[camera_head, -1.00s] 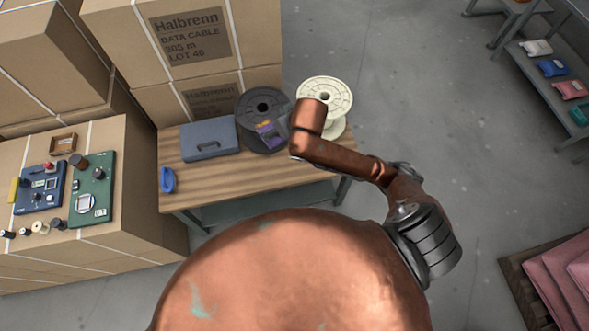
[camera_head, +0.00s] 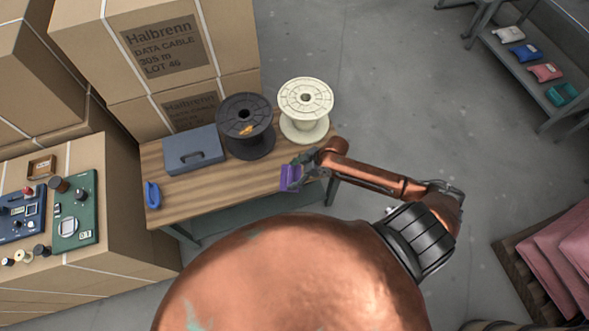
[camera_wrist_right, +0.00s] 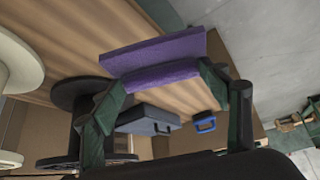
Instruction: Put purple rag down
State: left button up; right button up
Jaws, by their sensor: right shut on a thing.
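The purple rag (camera_head: 290,177) is a flat folded piece near the right front part of the wooden tabletop (camera_head: 220,188). My right gripper (camera_head: 302,166) is shut on it. In the right wrist view the rag (camera_wrist_right: 155,55) spans between the two green fingers, with the wooden top behind it. I cannot tell whether the rag touches the table. My left gripper is not in view.
A dark spool (camera_head: 246,128) and a cream spool (camera_head: 305,104) stand at the table's back. A grey case (camera_head: 193,151) and a blue ring-shaped item (camera_head: 153,195) are at left. The front middle is clear. Cartons (camera_head: 150,60) stand behind.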

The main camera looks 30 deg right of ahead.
jog(key=w+d+f, duration=0.1)
jog(key=w+f, duration=0.1)
jog(key=w+d+f+b, duration=0.1)
jog(key=d+f, duration=0.1)
jog(key=w+d+f, duration=0.1)
jog(key=w+f, duration=0.1)
jog(key=shift+w+d+f, duration=0.1)
jog(key=shift+w+d, duration=0.05)
jog(key=shift+w, duration=0.15)
jog(key=shift+w+d+f+b, duration=0.25)
jog(key=shift+w+f+b, duration=0.05)
jog(key=shift+f, duration=0.1)
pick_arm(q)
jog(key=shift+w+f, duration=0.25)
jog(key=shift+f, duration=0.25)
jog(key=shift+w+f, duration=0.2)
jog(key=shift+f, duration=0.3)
pick_arm(e)
jog(key=shift+d+f, duration=0.1)
jog(key=shift+f, duration=1.55)
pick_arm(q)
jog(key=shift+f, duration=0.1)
pick_arm(e)
jog(key=o, duration=1)
